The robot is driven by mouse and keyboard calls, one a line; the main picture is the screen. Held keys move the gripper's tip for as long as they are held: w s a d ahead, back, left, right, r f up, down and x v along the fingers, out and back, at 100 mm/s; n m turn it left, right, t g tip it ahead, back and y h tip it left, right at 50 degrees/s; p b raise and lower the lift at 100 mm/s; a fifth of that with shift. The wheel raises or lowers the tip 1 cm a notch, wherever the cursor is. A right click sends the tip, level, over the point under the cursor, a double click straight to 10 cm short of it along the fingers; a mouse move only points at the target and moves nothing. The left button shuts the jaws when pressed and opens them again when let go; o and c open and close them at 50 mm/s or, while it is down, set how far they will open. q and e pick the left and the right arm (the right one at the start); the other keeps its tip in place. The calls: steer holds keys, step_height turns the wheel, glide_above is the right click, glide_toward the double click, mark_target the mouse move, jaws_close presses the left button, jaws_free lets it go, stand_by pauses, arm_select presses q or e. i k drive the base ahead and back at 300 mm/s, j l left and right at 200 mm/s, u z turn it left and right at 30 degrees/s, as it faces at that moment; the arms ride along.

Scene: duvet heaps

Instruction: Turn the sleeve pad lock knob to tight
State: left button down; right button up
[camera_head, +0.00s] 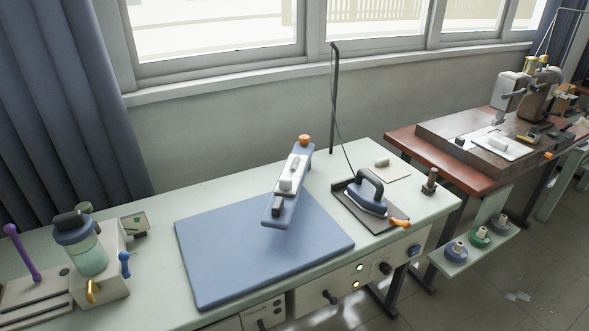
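The sleeve pad (274,212) is a narrow blue board with a pale fitting (291,180) on it. It stands at a slant above the right part of a flat blue ironing pad (225,262) on the pale green table. An orange knob (304,139) shows at its far end; I cannot tell for sure that this is the lock knob, nor read its setting. Neither of my grippers is in view.
A dark blue iron (367,192) rests on a dark tray right of the pad. A thin dark pole (334,100) rises behind. A machine with a water tank (88,255) stands left. Dark knobs (330,297) line the table's front. A sewing table (430,135) stands right.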

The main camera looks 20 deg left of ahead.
mark_target(304, 139)
steer(key=i+l, duration=0.3)
steer(key=i, duration=0.15)
steer(key=i+l, duration=0.25)
steer(key=i, duration=0.2)
